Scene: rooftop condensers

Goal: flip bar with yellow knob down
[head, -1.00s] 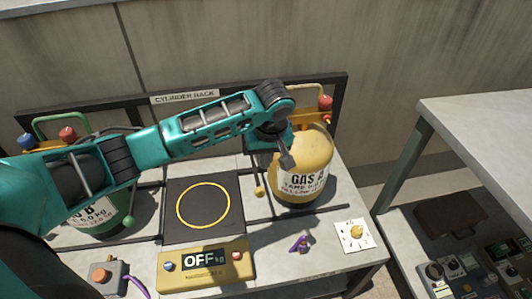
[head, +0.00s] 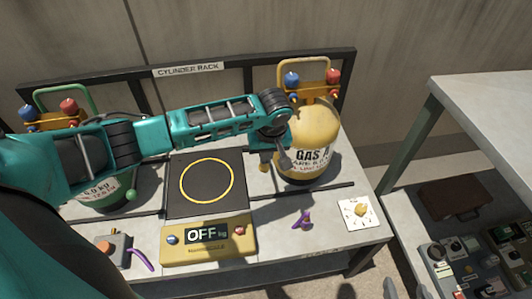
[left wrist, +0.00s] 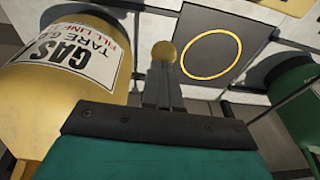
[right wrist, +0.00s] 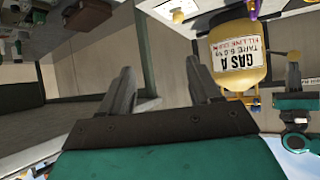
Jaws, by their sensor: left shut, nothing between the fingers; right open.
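The yellow knob (head: 264,168) is at the front left of the yellow GAS A cylinder (head: 312,140), partly under my left gripper (head: 287,163). In the left wrist view the knob (left wrist: 164,51) shows just beyond the tips of my left gripper (left wrist: 164,75), which is shut and empty. I cannot tell whether they touch. The knob's bar is mostly hidden by my gripper, so its tilt is unclear. My right gripper (right wrist: 160,78) is open and empty, away from the bench top. Its fingertips (head: 368,291) seem to show at the head view's bottom edge.
A black plate with a yellow ring (head: 180,205) and a yellow scale display reading OFF (head: 238,251) are left of the knob. A green cylinder (head: 100,199) stands further left. A white dial plate (head: 350,223) and a purple item (head: 302,220) lie in front of GAS A.

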